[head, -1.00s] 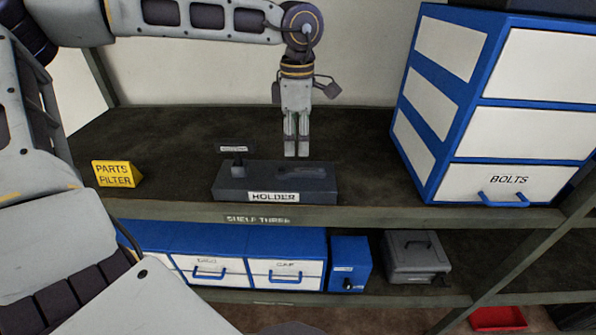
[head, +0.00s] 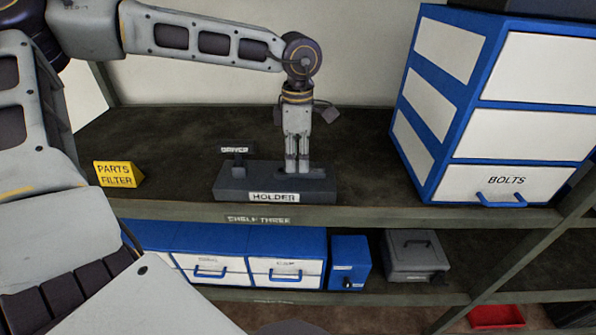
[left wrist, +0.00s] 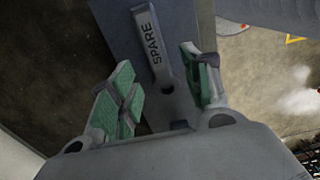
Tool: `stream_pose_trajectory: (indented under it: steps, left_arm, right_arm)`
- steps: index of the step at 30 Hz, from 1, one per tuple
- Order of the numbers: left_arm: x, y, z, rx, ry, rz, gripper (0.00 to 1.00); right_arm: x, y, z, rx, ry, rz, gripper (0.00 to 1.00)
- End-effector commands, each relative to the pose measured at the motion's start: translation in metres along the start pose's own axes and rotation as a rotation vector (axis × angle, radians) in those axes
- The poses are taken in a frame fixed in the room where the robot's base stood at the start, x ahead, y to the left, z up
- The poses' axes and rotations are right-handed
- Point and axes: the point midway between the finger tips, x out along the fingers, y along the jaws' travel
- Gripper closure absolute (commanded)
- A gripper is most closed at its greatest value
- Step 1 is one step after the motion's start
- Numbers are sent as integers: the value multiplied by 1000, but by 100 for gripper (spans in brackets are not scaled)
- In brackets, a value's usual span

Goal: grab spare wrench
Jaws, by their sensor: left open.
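The spare wrench, a grey bar marked SPARE (left wrist: 153,45), shows in the left wrist view, lying along the dark holder (left wrist: 118,28). My left gripper (left wrist: 160,78) is open, with one green-padded finger on each side of the wrench; contact with it cannot be told. In the head view my left gripper (head: 297,172) points straight down at the right part of the holder (head: 232,190), which stands on the upper shelf. There the wrench is mostly hidden by the fingers. A small labelled dark piece (head: 235,152) stands up at the holder's left part. My right gripper is not in view.
A yellow parts filter sign (head: 117,174) stands left on the upper shelf (head: 370,190). A tall blue and white drawer cabinet (head: 440,140) stands to the right. Below are blue bins (head: 220,240), a blue box (head: 349,262) and a grey case (head: 413,255).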

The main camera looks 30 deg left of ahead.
Motion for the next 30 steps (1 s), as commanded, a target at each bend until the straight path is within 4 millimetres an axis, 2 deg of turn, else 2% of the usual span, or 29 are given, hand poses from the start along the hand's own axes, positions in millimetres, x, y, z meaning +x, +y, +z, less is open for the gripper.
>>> stream_pose_trajectory:
  steps: [12, 28, 30]
  left_arm:
    - [32, 1, 1, 0, 0, 0, 52]
    - [35, 1, 1, 0, 0, 0, 52]
    - [35, 1, 1, 0, 0, 0, 60]
  right_arm:
    - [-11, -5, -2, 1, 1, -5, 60]
    - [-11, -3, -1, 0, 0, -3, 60]
    - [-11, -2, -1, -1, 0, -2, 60]
